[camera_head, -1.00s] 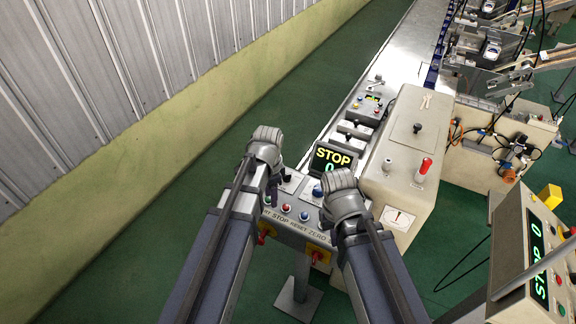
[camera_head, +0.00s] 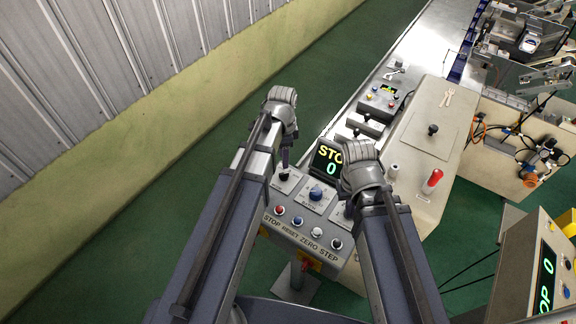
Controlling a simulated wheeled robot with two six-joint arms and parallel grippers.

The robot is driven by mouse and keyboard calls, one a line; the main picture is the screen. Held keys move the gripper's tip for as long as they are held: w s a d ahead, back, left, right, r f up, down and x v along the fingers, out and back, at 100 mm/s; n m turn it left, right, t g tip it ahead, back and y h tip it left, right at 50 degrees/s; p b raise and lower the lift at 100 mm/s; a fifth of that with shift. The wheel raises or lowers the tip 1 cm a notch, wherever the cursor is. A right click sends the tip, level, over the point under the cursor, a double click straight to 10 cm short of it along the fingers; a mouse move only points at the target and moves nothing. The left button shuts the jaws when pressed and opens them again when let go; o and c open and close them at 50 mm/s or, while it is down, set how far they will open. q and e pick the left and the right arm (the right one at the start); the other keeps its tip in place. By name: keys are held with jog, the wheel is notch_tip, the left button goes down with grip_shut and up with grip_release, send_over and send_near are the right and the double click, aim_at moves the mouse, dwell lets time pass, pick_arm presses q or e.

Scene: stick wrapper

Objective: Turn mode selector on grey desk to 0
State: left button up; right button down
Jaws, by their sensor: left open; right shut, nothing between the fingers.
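The grey desk (camera_head: 331,254) is a sloped control panel with buttons labelled STOP, RESET, ZERO and STEP. On it are a blue knob (camera_head: 316,193) in the middle and a dark knob (camera_head: 283,176) at the upper left. The knob labels are too small to read, so I cannot tell which is the mode selector. A dark display (camera_head: 327,163) shows "STO", partly covered, over a 0. My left gripper (camera_head: 285,160) is open, pointing down over the upper left knob; contact is unclear. My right gripper (camera_head: 350,203) is shut and empty above the panel's right side, largely hidden by its arm.
A second panel (camera_head: 540,270) with a green display is at the lower right. Green floor and a corrugated wall (camera_head: 110,70) lie to the left.

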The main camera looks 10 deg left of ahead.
aim_at(284, 173)
pick_arm(q)
jog(key=shift+s+f, duration=0.15)
pick_arm(e)
jog(key=shift+s+f, duration=0.15)
pick_arm(q)
jog(key=shift+f+b, duration=0.6)
jog(key=shift+b, duration=0.15)
notch_tip(284, 173, down, 6)
jog(key=b, duration=0.6)
jog(key=shift+f, duration=0.2)
pick_arm(e)
notch_tip(284, 173, down, 8)
jog(key=shift+r, duration=0.25)
pick_arm(q)
jog(key=shift+c, duration=0.3)
grip_shut()
